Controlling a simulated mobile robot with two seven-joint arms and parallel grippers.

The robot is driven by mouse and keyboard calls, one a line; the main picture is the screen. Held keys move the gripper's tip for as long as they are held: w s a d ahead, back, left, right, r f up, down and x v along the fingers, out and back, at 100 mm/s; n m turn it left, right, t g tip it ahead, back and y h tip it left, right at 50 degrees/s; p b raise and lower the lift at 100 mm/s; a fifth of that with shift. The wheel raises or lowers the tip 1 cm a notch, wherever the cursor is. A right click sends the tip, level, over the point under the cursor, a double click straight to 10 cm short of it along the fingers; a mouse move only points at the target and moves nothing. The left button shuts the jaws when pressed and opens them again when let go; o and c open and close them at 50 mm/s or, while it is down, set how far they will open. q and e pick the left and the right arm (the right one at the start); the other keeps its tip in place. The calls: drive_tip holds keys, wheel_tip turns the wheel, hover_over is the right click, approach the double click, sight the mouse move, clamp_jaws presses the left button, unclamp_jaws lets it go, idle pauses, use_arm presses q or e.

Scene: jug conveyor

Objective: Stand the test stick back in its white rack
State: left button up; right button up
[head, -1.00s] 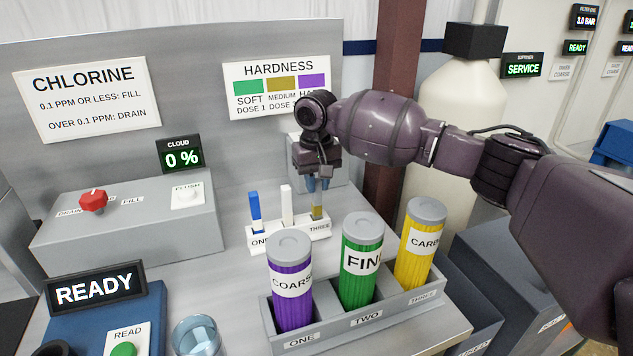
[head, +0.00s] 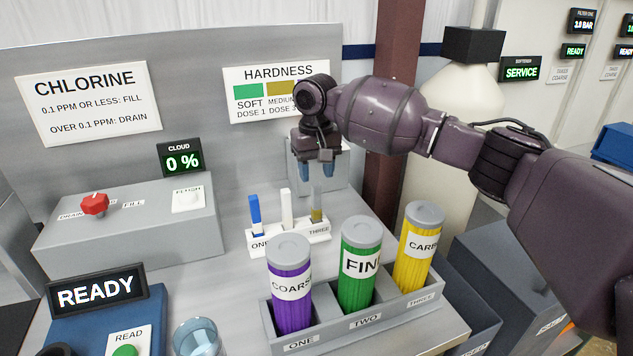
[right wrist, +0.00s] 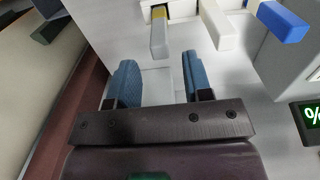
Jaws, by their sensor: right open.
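The white rack (head: 262,245) stands on the bench below the hardness sign. The test stick (head: 317,203), grey with a yellow-brown band low down, stands upright in the rack's slot marked THREE. It also shows in the right wrist view (right wrist: 160,35), top centre. A blue stick (head: 255,213) and a white stick (head: 287,207) stand in the other slots. My right gripper (head: 317,172) is open and empty, just above the test stick and apart from it. Its blue fingers (right wrist: 160,85) have a clear gap in the right wrist view. My left gripper is not in view.
In front of the rack, a grey tray (head: 367,320) holds purple (head: 290,290), green (head: 358,270) and yellow (head: 417,245) canisters. A glass (head: 198,338) stands at front left. A grey control box (head: 130,235) with a red knob is left of the rack.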

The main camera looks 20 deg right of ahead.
wheel_tip(320, 180, up, 8)
drive_tip(key=shift+p, duration=0.45)
drive_tip(key=shift+s, duration=0.1)
